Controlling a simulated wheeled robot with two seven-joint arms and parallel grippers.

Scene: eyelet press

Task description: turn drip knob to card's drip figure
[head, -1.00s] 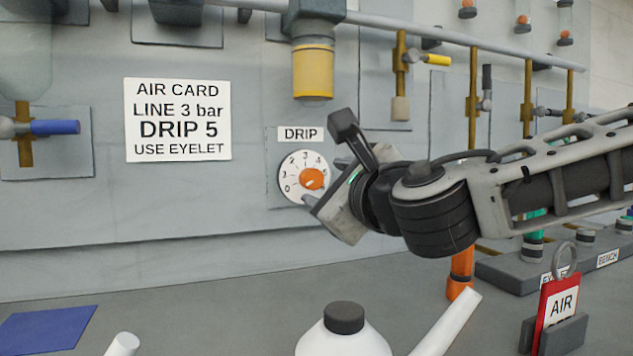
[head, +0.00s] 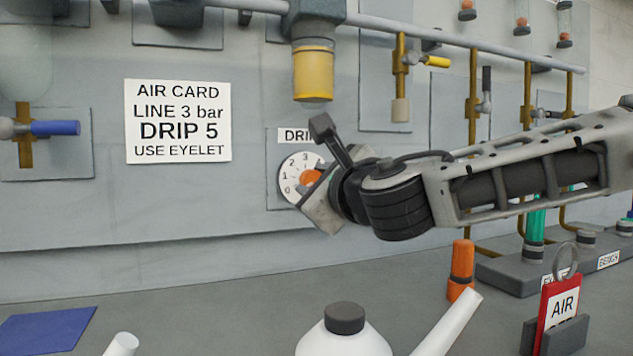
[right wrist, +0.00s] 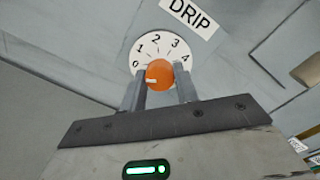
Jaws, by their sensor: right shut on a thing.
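The orange drip knob (head: 309,178) sits on a white numbered dial (head: 291,170) on the wall panel, under a DRIP label (head: 293,136). My right gripper (right wrist: 160,88) is shut on the knob, one finger on each side, as the right wrist view shows. The knob (right wrist: 161,73) has a white mark pointing left, near the 0 end of the dial (right wrist: 142,45). Figures 0 to 4 show there; the rest of the scale is hidden. In the head view my gripper covers the dial's right side. The card (head: 178,120) reads DRIP 5. My left gripper is not in view.
A yellow cup (head: 313,74) hangs above the dial. A white container with a dark cap (head: 344,318) stands at the front. A red AIR tag (head: 560,305) stands at the right, near an orange cylinder (head: 462,262). A blue mat (head: 45,328) lies at the left.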

